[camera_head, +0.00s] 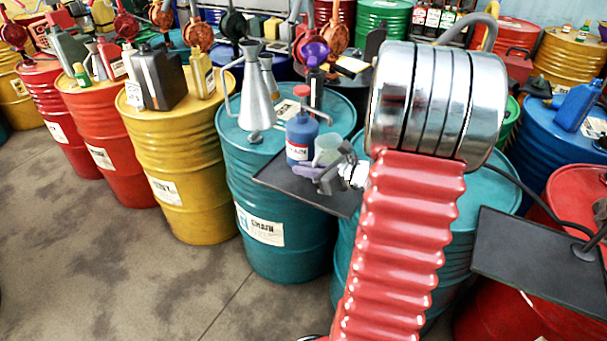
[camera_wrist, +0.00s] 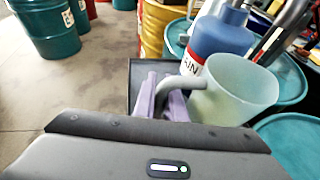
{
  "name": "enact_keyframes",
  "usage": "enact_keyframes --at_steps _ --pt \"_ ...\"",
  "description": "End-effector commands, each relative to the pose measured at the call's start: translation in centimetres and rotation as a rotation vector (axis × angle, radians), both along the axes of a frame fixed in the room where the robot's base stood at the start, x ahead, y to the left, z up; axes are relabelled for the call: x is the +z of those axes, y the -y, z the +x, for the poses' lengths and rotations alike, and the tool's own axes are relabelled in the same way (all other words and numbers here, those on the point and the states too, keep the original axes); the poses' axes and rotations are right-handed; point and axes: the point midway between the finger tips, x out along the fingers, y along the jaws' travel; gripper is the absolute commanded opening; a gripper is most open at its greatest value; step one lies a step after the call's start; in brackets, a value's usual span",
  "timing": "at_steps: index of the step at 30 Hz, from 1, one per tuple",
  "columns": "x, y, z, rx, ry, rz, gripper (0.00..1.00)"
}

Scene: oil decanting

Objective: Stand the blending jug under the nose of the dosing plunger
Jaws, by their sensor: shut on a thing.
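The blending jug is a pale, translucent cup with a grey handle; it shows in the head view (camera_head: 326,150) and in the wrist view (camera_wrist: 238,92). My gripper (camera_head: 322,176) has purple-grey fingers and is shut on the jug's handle; its fingers also show in the wrist view (camera_wrist: 163,98). The jug is upright, over or on a dark tray; whether it touches the tray is unclear. A blue bottle (camera_head: 300,136) with a red top is just behind the jug, also in the wrist view (camera_wrist: 217,42).
The dark tray (camera_head: 275,180) is at the edge of a teal drum (camera_head: 275,235). A yellow drum (camera_head: 190,180) is left. Another dark tray (camera_head: 530,262) is at right. Floor at front left is clear.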

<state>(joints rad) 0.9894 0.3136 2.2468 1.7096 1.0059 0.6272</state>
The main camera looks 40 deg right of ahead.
Motion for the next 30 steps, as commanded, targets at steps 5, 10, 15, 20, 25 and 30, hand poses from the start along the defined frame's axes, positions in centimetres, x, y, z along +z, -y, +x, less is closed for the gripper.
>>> enact_keyframes --at_steps 5,10,15,20,25,30 --pt "-1.6 0.0 0.0 0.001 0.001 0.0 0.0" --pt "-1.6 0.0 0.0 0.0 0.002 -0.003 0.0" --pt "-1.7 0.0 0.0 0.0 0.002 -0.002 0.0" --pt "-1.8 0.0 0.0 0.0 0.001 -0.002 0.17" --pt "-1.8 0.0 0.0 0.001 0.001 -0.002 0.29" --pt "-1.8 0.0 0.0 0.001 0.001 -0.002 0.29"
